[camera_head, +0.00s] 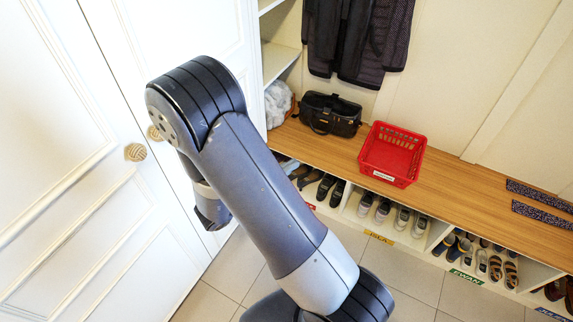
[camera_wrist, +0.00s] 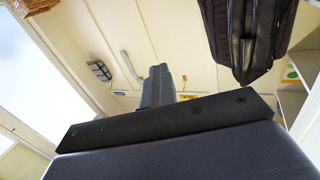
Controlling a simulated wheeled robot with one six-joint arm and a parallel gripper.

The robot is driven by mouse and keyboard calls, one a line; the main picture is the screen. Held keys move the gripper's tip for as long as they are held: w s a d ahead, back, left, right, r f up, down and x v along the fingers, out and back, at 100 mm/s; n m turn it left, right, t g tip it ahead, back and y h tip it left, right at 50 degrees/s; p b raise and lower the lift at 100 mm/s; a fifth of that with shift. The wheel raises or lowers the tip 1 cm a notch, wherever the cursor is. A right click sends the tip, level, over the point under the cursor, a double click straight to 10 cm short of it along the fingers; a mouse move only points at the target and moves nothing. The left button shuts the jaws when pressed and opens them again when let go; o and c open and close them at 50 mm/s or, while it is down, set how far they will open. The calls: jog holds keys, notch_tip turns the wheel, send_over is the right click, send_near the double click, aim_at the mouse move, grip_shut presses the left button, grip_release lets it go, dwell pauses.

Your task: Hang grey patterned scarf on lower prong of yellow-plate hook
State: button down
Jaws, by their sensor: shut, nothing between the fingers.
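Two dark strips with a speckled grey pattern, which look like the scarf (camera_head: 540,196), lie on the wooden bench at the far right of the head view. The right end is cut off by the picture edge. My gripper (camera_wrist: 159,72) shows in the wrist view with its fingers together and nothing between them. It is away from the scarf, on the left side of the head view, where its fingers cannot be made out. In the wrist view a small yellow piece (camera_wrist: 197,110) shows on the wall behind my gripper; I cannot tell whether it is the hook's plate.
A red basket (camera_head: 392,154) and a black bag (camera_head: 330,114) stand on the bench (camera_head: 455,182). Dark coats (camera_head: 358,40) hang above, and a dark garment (camera_wrist: 245,35) hangs close in the wrist view. Shoes fill the cubbies below. White doors (camera_head: 75,190) stand at left.

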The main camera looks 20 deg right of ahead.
jog(key=shift+w+d, duration=0.1)
jog(key=w+d+f, duration=0.1)
jog(key=w+d, duration=0.6)
jog(key=d, duration=0.3)
jog(key=shift+w+f+b, duration=0.35)
jog(key=shift+f+b, duration=0.05)
jog(key=shift+b, duration=0.05)
dwell(0.6)
jog(key=shift+r, duration=0.1)
dwell(0.7)
jog(key=s+a+r+p, duration=0.1)
jog(key=s+a, duration=0.3)
jog(key=a, duration=0.1)
jog(key=shift+a+r, duration=0.15)
jog(key=shift+a, duration=0.05)
jog(key=shift+d, duration=0.1)
dwell(0.3)
